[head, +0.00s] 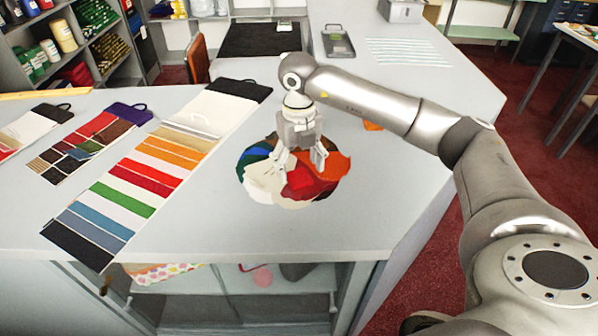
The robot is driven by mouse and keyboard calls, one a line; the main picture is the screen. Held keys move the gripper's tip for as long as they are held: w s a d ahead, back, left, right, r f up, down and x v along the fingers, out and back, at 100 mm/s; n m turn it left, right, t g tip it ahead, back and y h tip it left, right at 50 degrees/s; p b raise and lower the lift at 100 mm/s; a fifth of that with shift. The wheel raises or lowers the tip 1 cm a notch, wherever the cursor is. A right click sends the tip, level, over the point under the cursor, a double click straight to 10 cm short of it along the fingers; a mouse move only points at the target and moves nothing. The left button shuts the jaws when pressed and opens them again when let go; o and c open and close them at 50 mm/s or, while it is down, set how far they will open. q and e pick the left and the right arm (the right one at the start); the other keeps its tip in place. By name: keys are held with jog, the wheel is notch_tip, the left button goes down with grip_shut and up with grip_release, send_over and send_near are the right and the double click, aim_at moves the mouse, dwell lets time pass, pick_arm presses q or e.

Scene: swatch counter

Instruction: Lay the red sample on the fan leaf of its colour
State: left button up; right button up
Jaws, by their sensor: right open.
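The colour fan (264,183) lies spread in a round on the grey counter, with white, green, blue, brown, red and orange leaves. A small bright red piece, which looks like the red sample (299,181), lies on the darker red leaf (316,189) near the middle. My right gripper (302,164) points down just over the fan, open, with its fingers apart above and behind the red sample. The gripper hides part of the fan's far side. I cannot tell whether a finger touches the fan. My left gripper is out of view.
A long striped swatch board (123,199) lies left of the fan, with smaller swatch boards (86,143) beyond it. An orange piece (373,126) lies behind my right arm. A dark tray (338,43) stands farther back. The counter in front of the fan is clear.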

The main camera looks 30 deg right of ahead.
aim_at(299, 177)
notch_tip(299, 177, up, 10)
jog(key=b, duration=0.1)
jog(key=shift+f, duration=0.2)
dwell(0.5)
